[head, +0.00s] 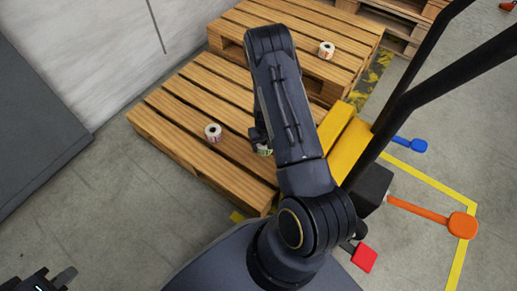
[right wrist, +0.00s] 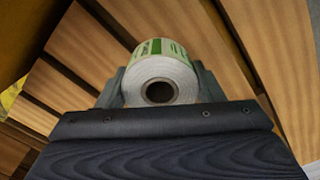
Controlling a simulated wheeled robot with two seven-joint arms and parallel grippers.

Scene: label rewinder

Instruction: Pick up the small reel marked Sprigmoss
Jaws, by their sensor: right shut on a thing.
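A small white reel with a green-printed label (right wrist: 165,72) sits between the fingers of my right gripper (right wrist: 160,88), which is shut on it. Its dark core hole faces the wrist camera, and the label's name is too small to read. In the head view the reel (head: 264,150) is mostly hidden behind my right arm, over the front wooden pallet (head: 180,88). I cannot tell whether it still touches the slats. My left gripper (head: 50,281) is at the bottom left corner, partly cut off, away from the pallets.
Another small reel (head: 213,132) stands on the front pallet, left of my right arm. A third reel (head: 326,50) stands on the rear pallet (head: 285,22). A yellow part (head: 347,150) and dark bars (head: 430,85) stand close at the right. Grey floor is clear at the left.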

